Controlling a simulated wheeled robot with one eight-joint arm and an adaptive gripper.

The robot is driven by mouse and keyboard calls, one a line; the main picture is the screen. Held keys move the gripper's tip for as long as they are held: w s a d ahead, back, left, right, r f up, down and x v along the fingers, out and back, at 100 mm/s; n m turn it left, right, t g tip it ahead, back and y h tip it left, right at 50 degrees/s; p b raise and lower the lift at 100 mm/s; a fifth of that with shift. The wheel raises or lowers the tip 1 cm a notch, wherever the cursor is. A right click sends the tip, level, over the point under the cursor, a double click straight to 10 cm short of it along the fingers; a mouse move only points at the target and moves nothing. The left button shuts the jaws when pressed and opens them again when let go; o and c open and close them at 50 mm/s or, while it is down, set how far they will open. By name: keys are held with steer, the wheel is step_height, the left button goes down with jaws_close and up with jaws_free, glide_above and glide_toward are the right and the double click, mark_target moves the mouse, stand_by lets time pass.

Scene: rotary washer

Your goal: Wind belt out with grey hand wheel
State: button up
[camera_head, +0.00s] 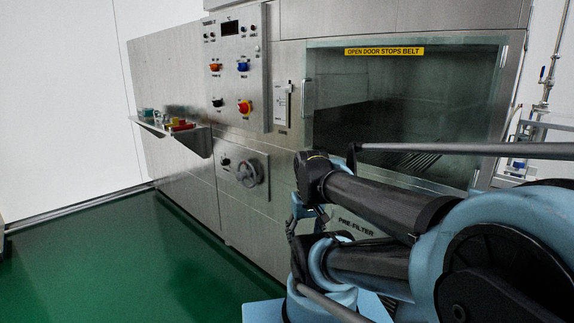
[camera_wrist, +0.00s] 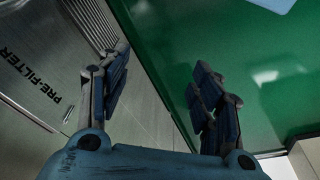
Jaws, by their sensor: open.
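The grey hand wheel (camera_head: 249,171) is on the lower front of the steel washer (camera_head: 190,179), below the control panel, on a small plate with a dark knob (camera_head: 226,161) to its left. Nothing covers it in the head view. The belt itself cannot be made out behind the dark glass. My gripper (camera_wrist: 158,92) is open and empty in the wrist view, its two blue and dark fingers spread apart over the washer front and green floor. In the head view my arm is right of the wheel, apart from it; the fingers are hard to make out there.
The control panel (camera_head: 237,78) carries several coloured knobs. A glass door (camera_head: 400,110) with a yellow sign is at right. A shelf (camera_head: 186,137) with small coloured items juts out at left. A PRE-FILTER panel (camera_wrist: 40,75) is near my gripper. The green floor (camera_head: 130,250) is clear at left.

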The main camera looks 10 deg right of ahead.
mark_target(238, 177)
steer(key=w+d+r+m+h, duration=0.1)
steer(key=w+r+h, duration=0.1)
steer(key=w+r, duration=0.45)
steer(key=w+d+r+m+h, duration=0.1)
steer(key=w+d+r+h, duration=0.15)
steer(key=w, duration=0.75)
steer(key=w+a+r+m+t+h, duration=0.15)
steer(key=w+a, duration=0.25)
steer(key=w, duration=0.6)
steer(key=w+a+r+h, duration=0.1)
steer(key=w+a+h, duration=0.2)
steer(key=w, duration=0.7)
steer(key=w+a+f+m+t+h, duration=0.1)
steer(key=w+a+f+t+h, duration=0.15)
steer(key=w+a, duration=0.45)
steer(key=w+a+f+m+t+h, duration=0.1)
steer(key=w+a+f, duration=0.3)
steer(key=w+a, duration=0.25)
steer(key=w+a+f+m+t+h, duration=0.2)
steer(key=w+a+f+m+t, duration=0.1)
steer(key=a+f, duration=1)
steer(key=x, duration=0.5)
steer(key=r+x, duration=0.1)
steer(key=x, duration=0.4)
steer(key=w+r+x, duration=0.1)
steer(key=x, duration=0.4)
steer(key=shift+a, duration=0.35)
